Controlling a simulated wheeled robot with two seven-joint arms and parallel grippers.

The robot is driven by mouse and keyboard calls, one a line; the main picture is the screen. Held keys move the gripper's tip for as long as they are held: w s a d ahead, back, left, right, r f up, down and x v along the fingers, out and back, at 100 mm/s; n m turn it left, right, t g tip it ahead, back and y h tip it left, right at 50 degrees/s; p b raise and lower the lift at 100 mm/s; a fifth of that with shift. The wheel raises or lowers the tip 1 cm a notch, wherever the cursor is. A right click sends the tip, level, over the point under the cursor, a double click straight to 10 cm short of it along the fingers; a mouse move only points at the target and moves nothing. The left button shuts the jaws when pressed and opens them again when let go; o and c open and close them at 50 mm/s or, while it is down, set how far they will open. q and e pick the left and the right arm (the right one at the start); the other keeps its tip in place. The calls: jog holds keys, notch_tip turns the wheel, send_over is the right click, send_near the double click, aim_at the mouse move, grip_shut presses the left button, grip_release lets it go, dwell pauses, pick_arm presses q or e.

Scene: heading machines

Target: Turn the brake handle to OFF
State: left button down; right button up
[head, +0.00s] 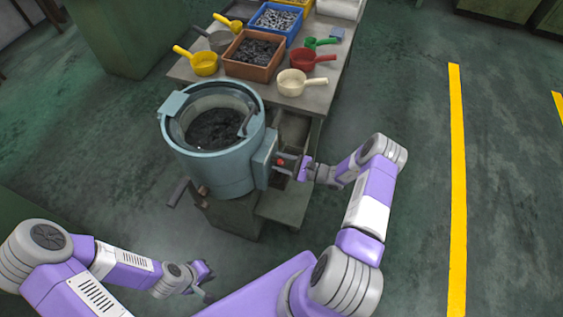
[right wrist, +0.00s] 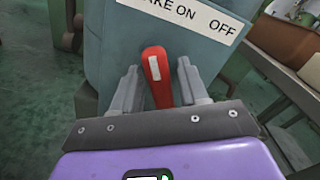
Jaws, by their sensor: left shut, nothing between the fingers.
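The red brake handle (right wrist: 157,75) stands nearly upright in the right wrist view, below a white label (right wrist: 190,12) whose visible text ends in "AKE ON" and "OFF". The handle's top is nearer the ON wording than OFF. My right gripper (right wrist: 157,88) is open, with one finger on each side of the handle and gaps showing. In the head view my right gripper (head: 291,167) is at the side box (head: 264,158) of the blue-grey drum machine (head: 222,172). My left gripper (head: 209,284) is shut and empty, low in front of the machine.
A table (head: 315,97) behind the machine holds a brown bin (head: 254,57), a blue bin (head: 277,18) and several coloured scoops. A dark crank handle (head: 178,192) sticks out at the machine's left. Open floor lies right, with a yellow line (head: 457,180).

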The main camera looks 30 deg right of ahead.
grip_shut()
jog(key=shift+m, duration=0.5)
jog(key=shift+d+m+b, duration=0.1)
jog(key=shift+m+b, duration=0.35)
jog(key=shift+m, duration=0.55)
jog(key=m, duration=0.3)
jog(key=shift+w+d+m+b, duration=0.1)
jog(key=shift+m+b, duration=0.2)
jog(key=m, duration=0.6)
jog(key=shift+w+d+f+b, duration=0.1)
jog(key=shift+b, duration=0.2)
jog(key=shift+m, duration=0.4)
jog(key=shift+o, duration=0.8)
grip_release()
